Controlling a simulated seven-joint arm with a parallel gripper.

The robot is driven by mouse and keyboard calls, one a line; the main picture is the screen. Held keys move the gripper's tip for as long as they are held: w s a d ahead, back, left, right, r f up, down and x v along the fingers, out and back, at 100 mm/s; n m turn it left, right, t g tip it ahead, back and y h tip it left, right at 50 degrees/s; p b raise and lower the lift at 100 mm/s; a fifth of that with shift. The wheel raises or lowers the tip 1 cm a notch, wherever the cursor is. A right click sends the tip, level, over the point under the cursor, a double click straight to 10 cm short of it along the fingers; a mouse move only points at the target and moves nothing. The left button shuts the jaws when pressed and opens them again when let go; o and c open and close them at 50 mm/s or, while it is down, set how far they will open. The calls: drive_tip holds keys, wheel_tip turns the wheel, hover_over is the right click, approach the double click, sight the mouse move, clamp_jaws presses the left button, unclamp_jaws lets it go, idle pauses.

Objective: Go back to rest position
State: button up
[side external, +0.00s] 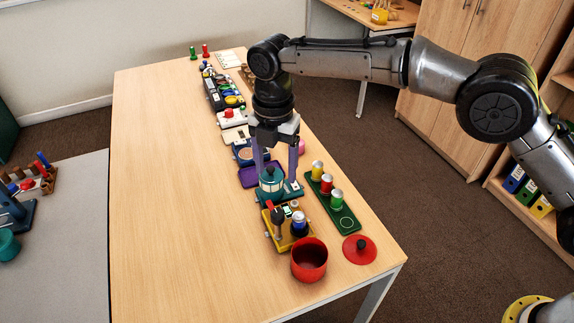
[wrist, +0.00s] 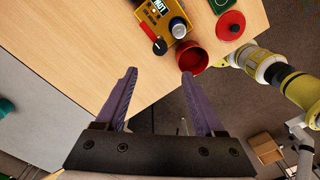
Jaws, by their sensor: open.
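My gripper (side external: 277,166) hangs from my arm on the right half of the table in the side view. Its two purple fingers point down and stand apart. In that view they overlap a teal lidded pot (side external: 271,183), but I cannot tell the height between them. In the wrist view my gripper (wrist: 159,75) is open, with nothing held between the fingers and bare wood beyond the tips. A yellow tray (wrist: 171,40) and a red pot (wrist: 192,58) lie past the fingertips.
The side view shows the red pot, its red lid (side external: 359,249) and a green tray (side external: 347,219) with coloured cans near the table's right edge. A row of trays and objects runs to the back. The table's left half (side external: 170,200) is clear.

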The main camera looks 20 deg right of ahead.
drive_tip(key=s+d+r+m+t+y, duration=0.1)
drive_tip(key=s+d+r+m+t, duration=0.1)
drive_tip(key=d+r, duration=0.75)
drive_tip(key=s+d+r+m+t, duration=0.1)
drive_tip(key=s+d+r+m, duration=0.15)
drive_tip(key=d+r, duration=0.65)
drive_tip(key=s+d+r+m+t, duration=0.2)
drive_tip(key=s+d+r+m, duration=0.2)
drive_tip(key=s+d+m, duration=0.45)
drive_tip(key=s+d+f+m, duration=0.2)
drive_tip(key=s+f+m, duration=0.4)
drive_tip(key=s, duration=0.3)
drive_tip(key=s+d+f+m+h, duration=0.1)
drive_tip(key=s+d+f+m, duration=0.2)
drive_tip(key=s+f+m, duration=0.4)
drive_tip(key=shift+s+d+f+m+t, duration=0.3)
drive_tip(key=shift+s+m, duration=0.3)
drive_tip(key=shift+s, duration=0.35)
